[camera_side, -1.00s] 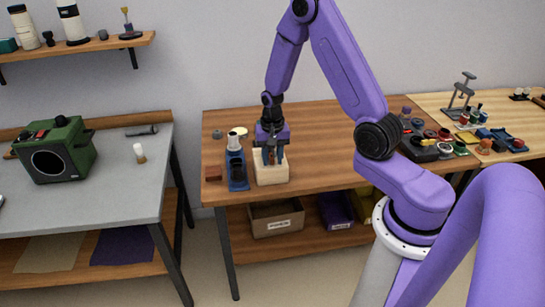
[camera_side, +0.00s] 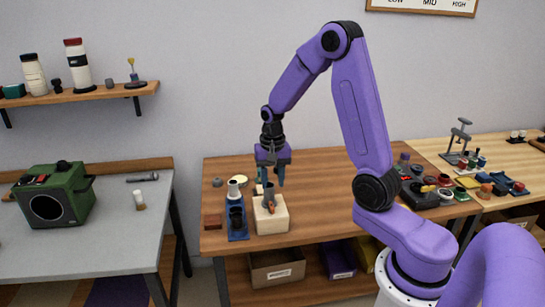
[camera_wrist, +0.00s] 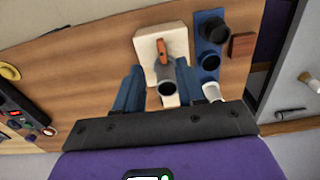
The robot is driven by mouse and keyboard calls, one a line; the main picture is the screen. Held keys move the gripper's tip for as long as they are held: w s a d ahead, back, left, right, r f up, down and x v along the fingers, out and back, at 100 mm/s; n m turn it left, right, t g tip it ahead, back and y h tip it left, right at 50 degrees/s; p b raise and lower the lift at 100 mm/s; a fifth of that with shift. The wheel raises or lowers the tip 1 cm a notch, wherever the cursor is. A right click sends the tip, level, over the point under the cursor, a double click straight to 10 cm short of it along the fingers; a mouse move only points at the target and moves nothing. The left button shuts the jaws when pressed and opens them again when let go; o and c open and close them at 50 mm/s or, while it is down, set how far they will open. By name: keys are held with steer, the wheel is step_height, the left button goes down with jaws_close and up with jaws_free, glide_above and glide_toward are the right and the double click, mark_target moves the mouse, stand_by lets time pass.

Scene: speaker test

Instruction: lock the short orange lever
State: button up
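A cream block (camera_side: 271,219) stands at the front of the middle wooden table. It carries a grey cylinder, which shows in the wrist view (camera_wrist: 168,86), and a short orange lever (camera_wrist: 162,51). In the side view the orange lever (camera_side: 270,205) is a small spot on the block's front top. My gripper (camera_side: 270,182) is above the block, pointing down. In the wrist view its two blue fingers (camera_wrist: 160,88) are apart, one on each side of the grey cylinder, with nothing held between them.
A blue stand (camera_side: 237,222) with dark and white cups is just left of the block. A red-brown block (camera_side: 213,222) lies further left. Several jars and coloured parts crowd the table's right end. A green box (camera_side: 54,197) sits on the left bench. The middle of the table is clear.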

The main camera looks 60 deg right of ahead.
step_height(320, 180, up, 8)
steer(key=shift+f, duration=0.25)
steer(key=s+a+r+n, duration=0.1)
steer(key=s+a+n, duration=0.85)
steer(key=a, duration=0.35)
steer(key=s+a+n, duration=0.3)
steer(key=s+n, duration=0.9)
steer(key=s, duration=0.4)
steer(key=shift+s+f, duration=0.2)
steer(key=shift+s, duration=0.15)
